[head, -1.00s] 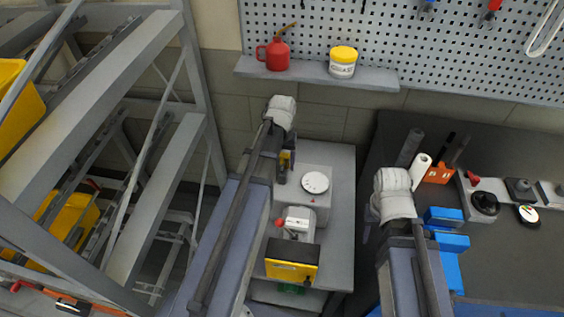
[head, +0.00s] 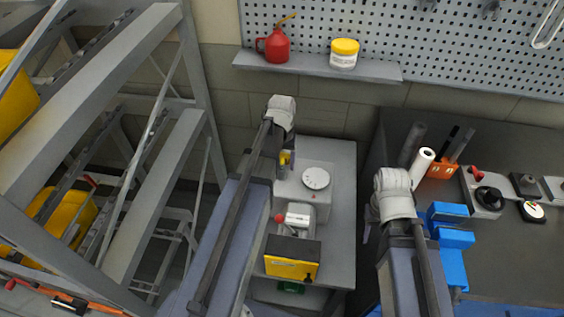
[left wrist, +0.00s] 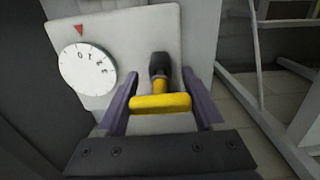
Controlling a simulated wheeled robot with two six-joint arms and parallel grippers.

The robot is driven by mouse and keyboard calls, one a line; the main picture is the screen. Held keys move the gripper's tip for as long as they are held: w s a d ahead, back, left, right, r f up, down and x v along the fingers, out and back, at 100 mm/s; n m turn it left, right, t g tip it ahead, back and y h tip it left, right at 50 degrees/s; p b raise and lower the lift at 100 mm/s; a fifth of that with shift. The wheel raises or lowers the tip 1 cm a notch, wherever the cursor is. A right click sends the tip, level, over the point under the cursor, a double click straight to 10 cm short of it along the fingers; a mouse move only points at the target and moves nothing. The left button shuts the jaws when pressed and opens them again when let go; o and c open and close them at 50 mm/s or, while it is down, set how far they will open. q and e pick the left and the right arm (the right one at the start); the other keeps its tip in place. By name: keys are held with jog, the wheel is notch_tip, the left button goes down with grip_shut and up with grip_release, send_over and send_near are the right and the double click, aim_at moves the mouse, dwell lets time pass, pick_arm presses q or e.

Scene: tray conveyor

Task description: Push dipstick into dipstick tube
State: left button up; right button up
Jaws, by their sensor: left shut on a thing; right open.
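The dipstick has a yellow crossbar handle (left wrist: 160,103) and a short yellow stem. My left gripper (left wrist: 160,88) is shut on this handle, with a purple finger at each side. The stem meets a black cylindrical collar, seemingly the dipstick tube (left wrist: 158,64), on the grey box. How deep the stem sits is hidden. In the head view, a bit of the yellow handle (head: 286,158) shows beside my left wrist at the grey box (head: 322,205). My right gripper (head: 367,232) is mostly hidden below its wrist, left of the blue blocks, and open.
A white dial (head: 316,178) is on the grey box. A yellow-fronted unit (head: 291,268) with a red knob stands nearer on the cabinet. A grey rack (head: 160,190) stands left.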

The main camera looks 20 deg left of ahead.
aim_at(282, 154)
pick_arm(q)
jog(key=shift+f+b, duration=1.1)
jog(key=shift+f, duration=0.05)
jog(key=o, duration=1.4)
jog(key=shift+r, duration=0.1)
notch_tip(282, 154, up, 8)
jog(key=p, duration=0.8)
jog(key=shift+s+f, duration=0.15)
jog(key=shift+f, duration=0.1)
